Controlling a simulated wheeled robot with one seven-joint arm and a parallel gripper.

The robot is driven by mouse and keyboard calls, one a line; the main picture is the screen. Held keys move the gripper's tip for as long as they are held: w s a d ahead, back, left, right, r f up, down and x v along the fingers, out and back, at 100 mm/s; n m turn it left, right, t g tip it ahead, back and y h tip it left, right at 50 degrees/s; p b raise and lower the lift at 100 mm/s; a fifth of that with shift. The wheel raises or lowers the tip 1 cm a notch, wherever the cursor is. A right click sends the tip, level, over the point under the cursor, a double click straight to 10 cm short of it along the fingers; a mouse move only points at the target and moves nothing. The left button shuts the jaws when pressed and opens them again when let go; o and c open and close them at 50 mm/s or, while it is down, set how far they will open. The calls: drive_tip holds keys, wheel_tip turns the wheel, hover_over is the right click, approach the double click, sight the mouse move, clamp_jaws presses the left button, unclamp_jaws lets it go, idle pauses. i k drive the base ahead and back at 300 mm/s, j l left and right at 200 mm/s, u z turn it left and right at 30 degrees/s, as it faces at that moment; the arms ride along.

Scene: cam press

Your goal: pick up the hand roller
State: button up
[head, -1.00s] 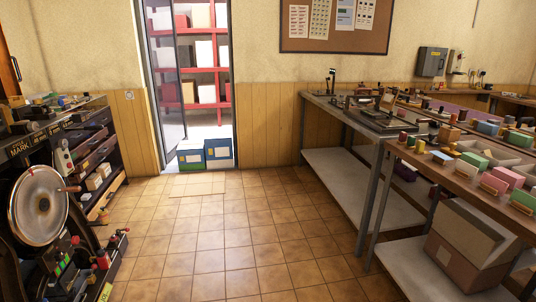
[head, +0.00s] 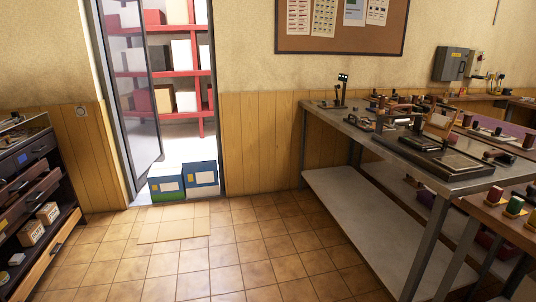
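A small dark object (head: 498,157) lies near the right end of the grey workbench (head: 470,183), beside a flat black press bed (head: 447,163). It may be the hand roller, but it is too small and far off to be certain. Other small tools and dark pieces (head: 385,124) stand farther back and left on the same bench, and a roller among them cannot be made out. My gripper is not in view.
Open tiled floor (head: 250,260) lies ahead, left of the bench. The bench has a lower shelf (head: 350,210). Two boxes (head: 185,180) stand in the open doorway. A drawer cabinet (head: 30,185) is at left, and a side table (head: 510,235) with coloured pieces at right.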

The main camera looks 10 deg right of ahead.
sight(509, 157)
drive_tip(key=i+z, duration=0.15)
drive_tip(key=i, duration=0.3)
drive_tip(key=i+j+z, duration=0.15)
drive_tip(key=i, duration=0.3)
drive_tip(key=i+j+z, duration=0.15)
drive_tip(key=i, duration=0.3)
drive_tip(key=i+j+z, duration=0.15)
drive_tip(key=i, duration=0.3)
drive_tip(key=i+j+z, duration=0.2)
drive_tip(key=z, duration=0.2)
drive_tip(key=i+j+z, duration=0.3)
drive_tip(key=z, duration=0.15)
drive_tip(key=i+j+z, duration=0.25)
drive_tip(key=z, duration=0.15)
drive_tip(key=i+j+z, duration=0.15)
drive_tip(key=j+z, duration=0.7)
drive_tip(key=i+j, duration=0.05)
drive_tip(key=j, duration=0.05)
